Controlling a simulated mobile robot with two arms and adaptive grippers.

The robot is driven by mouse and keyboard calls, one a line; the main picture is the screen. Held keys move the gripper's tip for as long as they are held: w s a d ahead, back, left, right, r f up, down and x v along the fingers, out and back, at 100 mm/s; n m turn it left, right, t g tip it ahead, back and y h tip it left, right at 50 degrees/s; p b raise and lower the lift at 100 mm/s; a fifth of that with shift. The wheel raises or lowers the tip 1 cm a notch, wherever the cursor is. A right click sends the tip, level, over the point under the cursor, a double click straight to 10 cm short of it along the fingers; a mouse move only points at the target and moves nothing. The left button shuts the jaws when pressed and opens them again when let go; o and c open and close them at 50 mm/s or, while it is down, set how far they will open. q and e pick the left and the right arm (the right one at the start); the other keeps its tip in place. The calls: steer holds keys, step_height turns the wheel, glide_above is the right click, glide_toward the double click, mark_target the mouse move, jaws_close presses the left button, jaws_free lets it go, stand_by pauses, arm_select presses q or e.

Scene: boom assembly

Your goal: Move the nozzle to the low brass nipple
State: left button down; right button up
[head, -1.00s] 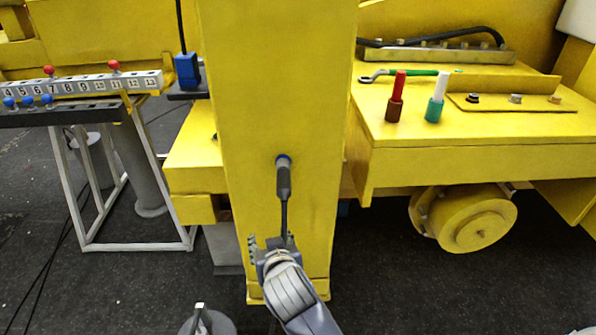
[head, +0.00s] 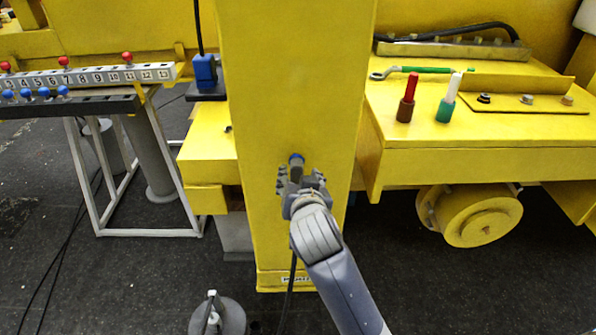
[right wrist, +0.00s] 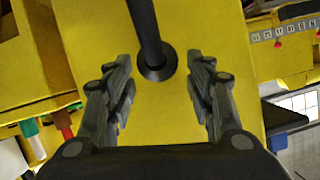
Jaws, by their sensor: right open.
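The nozzle (head: 296,172) is dark, with a blue ring at its top, and sits against the front of the yellow column (head: 290,70). Its black hose (head: 291,275) hangs below my right gripper. My right gripper (head: 302,182) is open at the nozzle, and its fingers partly hide it. In the right wrist view the open fingers (right wrist: 165,95) stand either side of the dark nozzle and hose (right wrist: 146,30), which end in a dark ring on the column; I see no finger closed on them. I cannot make out a low brass nipple. My left gripper is not in view.
A yellow bench (head: 470,130) at right carries red and green-and-white handled tools (head: 406,100) and a wrench (head: 415,71). A numbered rack (head: 105,78) stands at left. A grey round object (head: 228,318) is low in front. Dark floor is open around the column's base.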

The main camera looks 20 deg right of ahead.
mark_target(298, 173)
steer(key=shift+p+x, duration=0.3)
steer(key=shift+x, duration=1.35)
steer(key=shift+c, duration=0.6)
jaws_close()
